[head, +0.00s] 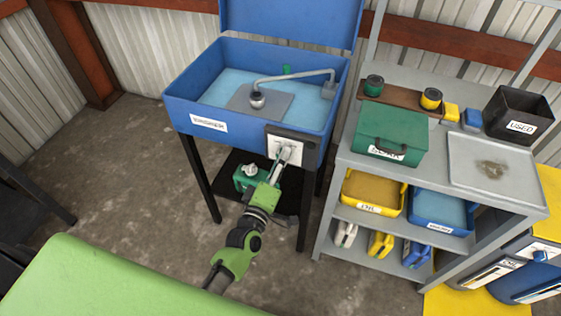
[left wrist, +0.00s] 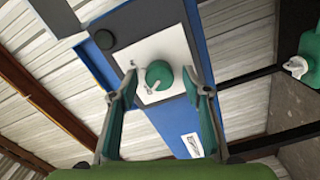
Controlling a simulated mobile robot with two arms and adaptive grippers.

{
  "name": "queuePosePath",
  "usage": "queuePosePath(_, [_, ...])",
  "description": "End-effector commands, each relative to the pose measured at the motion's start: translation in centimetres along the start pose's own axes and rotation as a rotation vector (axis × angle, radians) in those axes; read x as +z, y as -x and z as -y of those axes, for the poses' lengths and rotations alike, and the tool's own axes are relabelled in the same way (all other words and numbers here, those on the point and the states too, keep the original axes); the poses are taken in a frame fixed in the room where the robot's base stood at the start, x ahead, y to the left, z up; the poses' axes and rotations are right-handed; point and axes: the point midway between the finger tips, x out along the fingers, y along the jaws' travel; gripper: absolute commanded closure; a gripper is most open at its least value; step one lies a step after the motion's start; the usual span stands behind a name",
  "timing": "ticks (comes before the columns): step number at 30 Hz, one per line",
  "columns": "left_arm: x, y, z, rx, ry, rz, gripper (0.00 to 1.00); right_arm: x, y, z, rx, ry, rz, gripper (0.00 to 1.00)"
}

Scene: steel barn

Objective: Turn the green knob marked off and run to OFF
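The green knob (left wrist: 159,74) sits on a white plate (left wrist: 176,48) in the left wrist view. A pale pointer on it points toward the lower left of that picture. The plate's lettering is not readable. In the head view the plate (head: 297,147) is on a dark panel at the front right of the blue washer, and my gripper largely hides the knob. My left gripper (head: 284,157) is open in front of the plate. In the left wrist view its two fingers stand on either side of the knob; I cannot tell whether they touch it. My right gripper is not in view.
The blue washer tub (head: 181,109) stands on black legs. A green box with a white tap (head: 249,178) is below it, close to my left gripper. A grey shelf unit (head: 345,148) with bins stands at right. Bare floor (head: 130,170) lies left of the washer.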

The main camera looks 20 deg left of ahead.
Motion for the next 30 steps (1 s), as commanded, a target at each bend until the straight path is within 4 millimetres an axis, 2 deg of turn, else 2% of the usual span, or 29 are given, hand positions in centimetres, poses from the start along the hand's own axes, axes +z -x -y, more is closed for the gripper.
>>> queuePosePath(6, [0.0,0.1,0.0,0.0,-0.001,0.0,0.56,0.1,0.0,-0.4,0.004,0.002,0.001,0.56])
queuePosePath(10, [0.0,1.0,0.0,0.0,-0.002,0.001,0.56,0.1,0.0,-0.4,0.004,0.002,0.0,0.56])
queuePosePath(24, [0.0,10.0,0.0,-0.001,-0.001,0.001,0.56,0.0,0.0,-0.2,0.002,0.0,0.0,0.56])
queuePosePath(30, [0.0,11.8,0.0,0.0,-0.001,0.0,0.56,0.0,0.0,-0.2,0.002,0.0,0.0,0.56])
